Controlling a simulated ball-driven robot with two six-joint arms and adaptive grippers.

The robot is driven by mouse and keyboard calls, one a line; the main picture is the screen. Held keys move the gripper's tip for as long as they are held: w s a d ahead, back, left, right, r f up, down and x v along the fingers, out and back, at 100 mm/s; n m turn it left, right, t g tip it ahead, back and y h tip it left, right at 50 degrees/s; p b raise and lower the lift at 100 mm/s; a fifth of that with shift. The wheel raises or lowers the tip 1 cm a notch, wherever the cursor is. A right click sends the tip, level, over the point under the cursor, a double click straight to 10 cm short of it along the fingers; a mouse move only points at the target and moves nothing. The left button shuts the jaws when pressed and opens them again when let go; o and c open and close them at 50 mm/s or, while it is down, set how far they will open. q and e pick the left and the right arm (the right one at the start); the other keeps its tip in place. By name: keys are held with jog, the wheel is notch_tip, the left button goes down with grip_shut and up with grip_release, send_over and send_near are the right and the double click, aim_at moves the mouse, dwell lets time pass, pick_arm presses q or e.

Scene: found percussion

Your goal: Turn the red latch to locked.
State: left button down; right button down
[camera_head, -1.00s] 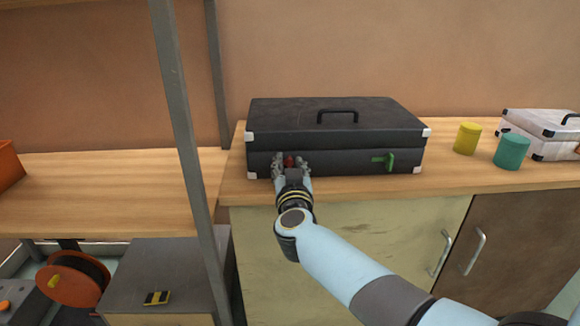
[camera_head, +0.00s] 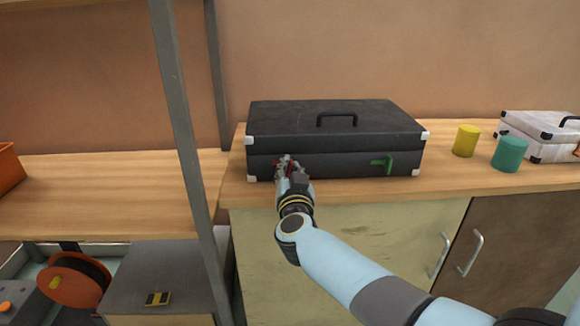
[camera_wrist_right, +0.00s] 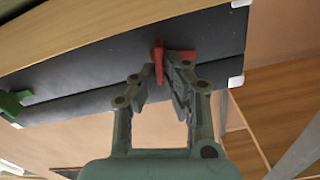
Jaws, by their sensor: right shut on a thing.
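The red latch (camera_wrist_right: 160,62) is on the front of the black case, near the case's left end in the head view. In the right wrist view my right gripper (camera_wrist_right: 165,80) has its fingers on either side of the latch's upright part, and a red arm of the latch sticks out sideways. In the head view my right gripper (camera_head: 286,168) is at the front left of the black case (camera_head: 345,164), hiding most of the latch. It is shut on the latch. My left gripper is not in view.
A green latch (camera_head: 383,163) sits at the right of the case front. A yellow cylinder (camera_head: 466,141), a teal cylinder (camera_head: 509,154) and a white case (camera_head: 535,150) stand to the right on the counter. A grey post (camera_head: 183,130) rises to the left.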

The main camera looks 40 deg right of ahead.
jog(key=m, duration=0.3)
jog(key=shift+s+d+f+m+p, duration=0.1)
jog(key=shift+s+d+m+p, duration=0.05)
jog(key=shift+m+p, duration=0.25)
jog(key=m, duration=0.4)
jog(key=shift+d+f+m, duration=0.15)
jog(key=shift+f+m, duration=0.05)
jog(key=shift+m, duration=0.1)
jog(key=m, duration=0.3)
jog(key=shift+s+f+b, duration=0.1)
jog(key=shift+f+b, duration=0.1)
jog(key=shift+b, duration=0.2)
jog(key=shift+f+m+b, duration=0.15)
jog(key=shift+m+b, duration=0.25)
jog(key=shift+m, duration=1.5)
jog(key=c, duration=1.4)
grip_release()
jog(key=shift+c, duration=0.2)
jog(key=shift+s, duration=0.1)
jog(key=v, duration=1.2)
